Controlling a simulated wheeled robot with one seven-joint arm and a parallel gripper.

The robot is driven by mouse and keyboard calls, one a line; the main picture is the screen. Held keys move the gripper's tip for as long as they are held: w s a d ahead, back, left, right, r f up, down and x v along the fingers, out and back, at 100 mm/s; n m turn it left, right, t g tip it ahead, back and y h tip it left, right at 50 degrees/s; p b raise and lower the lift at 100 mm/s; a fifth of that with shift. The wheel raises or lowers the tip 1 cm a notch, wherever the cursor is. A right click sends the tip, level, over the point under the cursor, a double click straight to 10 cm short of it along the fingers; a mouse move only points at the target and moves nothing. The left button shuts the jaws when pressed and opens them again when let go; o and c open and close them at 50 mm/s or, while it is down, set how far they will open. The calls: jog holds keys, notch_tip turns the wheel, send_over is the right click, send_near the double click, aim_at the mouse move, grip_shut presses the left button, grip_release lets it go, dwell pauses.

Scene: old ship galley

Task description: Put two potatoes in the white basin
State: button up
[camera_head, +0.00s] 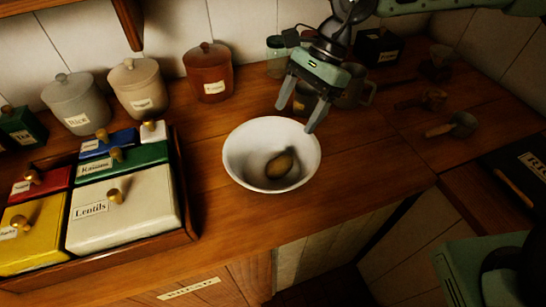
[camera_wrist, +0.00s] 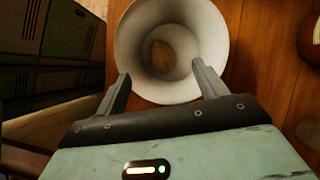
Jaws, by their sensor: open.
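The white basin (camera_head: 240,165) stands on the wooden counter in the middle of the head view. One brown potato (camera_head: 280,166) lies inside it, on the bottom. In the wrist view the basin (camera_wrist: 207,28) is ahead of the fingers, with the potato (camera_wrist: 162,56) in it. My gripper (camera_head: 296,117) is open and empty, above the basin's back right rim in the head view. In the wrist view its two fingers (camera_wrist: 162,82) are spread wide apart with nothing between them. No second potato shows clearly in either view.
A wooden tray (camera_head: 187,200) of coloured lidded boxes stands left of the basin. Canisters, grey (camera_head: 75,105), cream (camera_head: 139,90) and red-brown (camera_head: 208,75), line the back wall. A glass jar and a mug (camera_head: 355,88) stand behind my gripper. Small scoops (camera_head: 458,126) lie at right.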

jog(key=v, duration=0.9)
jog(key=w+a+f+n+t+h, duration=0.1)
jog(key=w+a+f+t+h, duration=0.1)
jog(key=a+f+t, duration=0.25)
jog(key=s+a+n+t+y, duration=0.3)
jog(key=s+a+n+t, duration=0.1)
jog(key=a+n, duration=0.45)
jog(key=s+d+n+g, duration=0.1)
jog(key=s+n+g, duration=0.2)
jog(key=s+n, duration=0.55)
jog(key=s+d+r+n+g+h, duration=0.1)
jog(key=s+d+h, duration=0.4)
jog(key=s+d, duration=0.7)
jog(key=shift+s+d+g, duration=0.15)
jog(key=shift+d+g, duration=0.5)
jog(key=shift+d, duration=0.55)
